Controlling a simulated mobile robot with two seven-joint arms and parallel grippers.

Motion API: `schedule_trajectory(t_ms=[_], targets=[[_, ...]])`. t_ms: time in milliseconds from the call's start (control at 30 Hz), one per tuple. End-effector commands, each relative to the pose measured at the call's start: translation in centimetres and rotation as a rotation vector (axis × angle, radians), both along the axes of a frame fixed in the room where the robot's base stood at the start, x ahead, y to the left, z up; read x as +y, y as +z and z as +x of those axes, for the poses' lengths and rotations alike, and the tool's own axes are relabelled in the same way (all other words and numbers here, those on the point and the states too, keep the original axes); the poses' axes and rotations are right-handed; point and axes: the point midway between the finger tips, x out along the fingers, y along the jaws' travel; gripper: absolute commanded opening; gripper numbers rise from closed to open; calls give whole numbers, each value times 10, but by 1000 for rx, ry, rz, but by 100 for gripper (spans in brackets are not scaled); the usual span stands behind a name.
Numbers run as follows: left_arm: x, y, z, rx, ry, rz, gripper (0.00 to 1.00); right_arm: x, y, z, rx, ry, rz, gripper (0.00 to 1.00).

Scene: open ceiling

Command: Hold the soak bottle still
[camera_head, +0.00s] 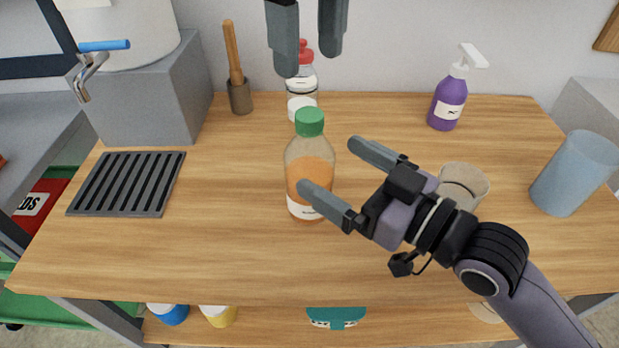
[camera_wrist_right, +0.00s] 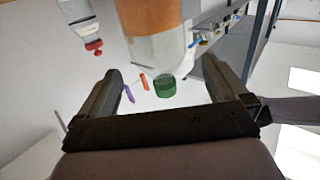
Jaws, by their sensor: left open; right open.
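A clear bottle (camera_head: 309,160) with a green cap and orange liquid stands upright on the wooden table; I take it for the soak bottle. My right gripper (camera_head: 333,167) is open at its right side, and its near finger covers part of the bottle. In the right wrist view the bottle (camera_wrist_right: 158,50) appears upside down, ahead of the open fingers; I cannot tell whether they touch it. A bottle with a red cap (camera_head: 303,86) stands behind it. My left gripper (camera_head: 309,58) is open and empty at the top, partly covering that red-capped bottle.
The front middle of the table is clear.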

Motion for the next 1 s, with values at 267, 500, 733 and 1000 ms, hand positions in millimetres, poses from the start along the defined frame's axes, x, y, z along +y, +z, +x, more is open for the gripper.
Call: schedule_trajectory(t_ms=[267,500,733,1000], targets=[[0,0,0,1,0,-1,57,23,-20,20,-3,0,5,100],[0,0,0,1,0,-2,57,47,-20,41,-1,0,3,100],[0,0,0,1,0,-2,57,56,-21,49,-2,0,-1,100],[0,0,0,1,0,-2,57,57,-21,49,-1,0,0,94]])
